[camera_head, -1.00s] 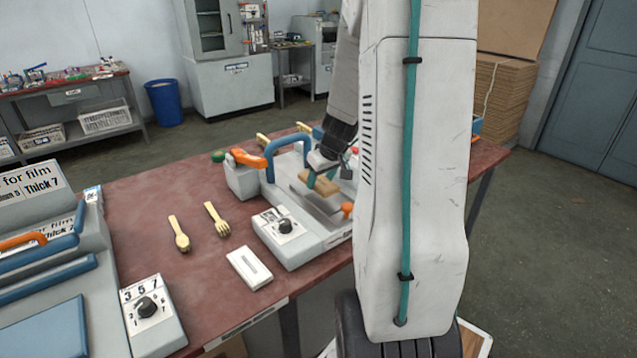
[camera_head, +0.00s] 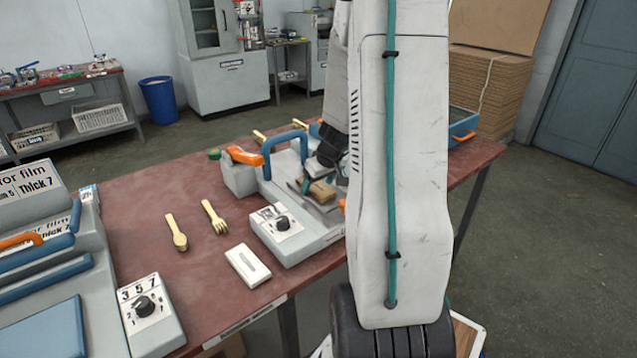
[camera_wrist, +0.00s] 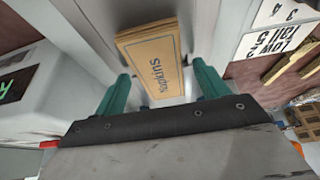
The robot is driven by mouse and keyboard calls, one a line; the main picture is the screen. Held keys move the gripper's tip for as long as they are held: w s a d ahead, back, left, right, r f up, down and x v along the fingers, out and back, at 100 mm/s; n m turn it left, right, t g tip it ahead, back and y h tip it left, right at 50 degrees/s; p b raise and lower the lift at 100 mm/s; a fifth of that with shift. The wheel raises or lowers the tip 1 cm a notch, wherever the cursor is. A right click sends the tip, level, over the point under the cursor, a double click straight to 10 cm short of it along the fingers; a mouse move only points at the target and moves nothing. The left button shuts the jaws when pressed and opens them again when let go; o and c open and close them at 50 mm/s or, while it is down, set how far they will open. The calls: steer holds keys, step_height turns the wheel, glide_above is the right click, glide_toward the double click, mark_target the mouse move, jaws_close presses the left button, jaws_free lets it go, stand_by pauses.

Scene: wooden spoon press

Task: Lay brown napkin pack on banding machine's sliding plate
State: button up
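The brown napkin pack (camera_wrist: 153,65), printed "Napkins", lies flat on the metal sliding plate of the banding machine (camera_head: 285,225). In the head view the pack (camera_head: 322,192) shows just below my gripper, partly hidden by my arm. In the wrist view my gripper (camera_wrist: 162,82) has its two teal fingers apart, one on each side of the pack's near end. The sliding plate (camera_wrist: 168,98) shows as bare metal around the pack.
The banding machine has a blue handle (camera_head: 268,150) and a knob box at its front. A film machine (camera_head: 50,290) fills the left.

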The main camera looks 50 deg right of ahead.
steer(key=v, duration=1.2)
steer(key=a+r+n+y, duration=0.1)
steer(key=a+r, duration=0.2)
steer(key=a, duration=0.7)
steer(key=a+r+n+y, duration=0.1)
steer(key=a+r, duration=0.3)
steer(key=a, duration=0.6)
steer(key=s+a+r+g+h, duration=0.1)
steer(key=s+a+r+g, duration=0.1)
steer(key=s+a, duration=1.1)
steer(key=shift+s+a+n+g, duration=0.3)
steer(key=shift+s+n+g, duration=0.15)
steer(key=shift+s, duration=0.65)
